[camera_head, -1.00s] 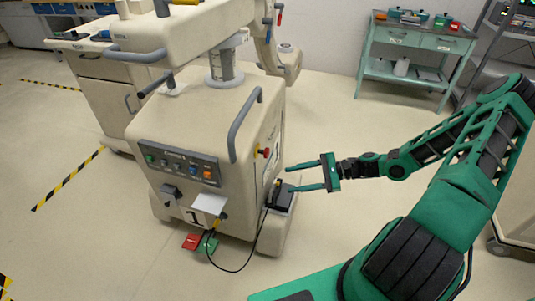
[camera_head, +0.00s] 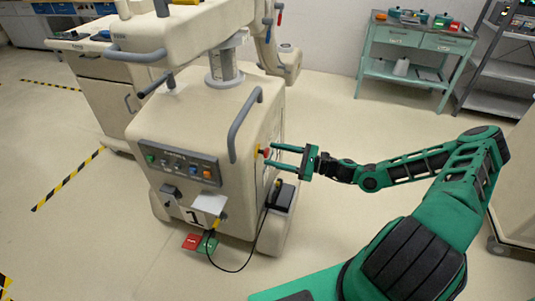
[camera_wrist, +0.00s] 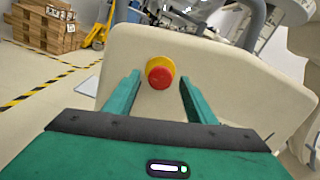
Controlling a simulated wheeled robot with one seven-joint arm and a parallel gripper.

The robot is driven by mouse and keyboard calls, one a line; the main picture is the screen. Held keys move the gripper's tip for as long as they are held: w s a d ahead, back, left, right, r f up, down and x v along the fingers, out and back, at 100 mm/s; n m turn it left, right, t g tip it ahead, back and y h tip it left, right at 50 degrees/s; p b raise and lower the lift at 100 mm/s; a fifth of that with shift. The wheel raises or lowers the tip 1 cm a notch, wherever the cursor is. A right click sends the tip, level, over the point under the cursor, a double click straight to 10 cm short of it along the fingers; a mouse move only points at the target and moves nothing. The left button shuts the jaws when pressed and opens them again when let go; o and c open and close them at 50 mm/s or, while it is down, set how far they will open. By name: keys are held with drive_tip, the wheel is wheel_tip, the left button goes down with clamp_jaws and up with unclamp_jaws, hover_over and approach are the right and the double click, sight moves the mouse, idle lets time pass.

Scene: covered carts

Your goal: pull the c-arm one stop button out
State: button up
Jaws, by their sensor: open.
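The c-arm one cart (camera_head: 190,130) is a beige cabinet with a "1" label on its front. Its red stop button (camera_wrist: 160,77) with a yellow collar is on the side panel, and it also shows in the head view (camera_head: 265,152). My gripper (camera_head: 273,156) is open beside that panel, fingers pointing at the button. In the wrist view, the green fingers (camera_wrist: 158,97) stand to the left and right of the button, apart from it. Whether the fingertips reach past the button's face is hard to tell.
A grey handle (camera_head: 245,122) rises near the button on the cart. A black box (camera_head: 284,197) with a cable sits low on the same side. A green table (camera_head: 415,70) stands at the back wall.

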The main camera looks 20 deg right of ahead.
sight(267, 153)
drive_tip(key=shift+x, duration=1.7)
clamp_jaws()
drive_tip(key=shift+v, duration=0.95)
unclamp_jaws()
drive_tip(key=v, duration=1)
drive_tip(key=shift+s+d, duration=0.2)
drive_tip(key=shift+d, duration=0.15)
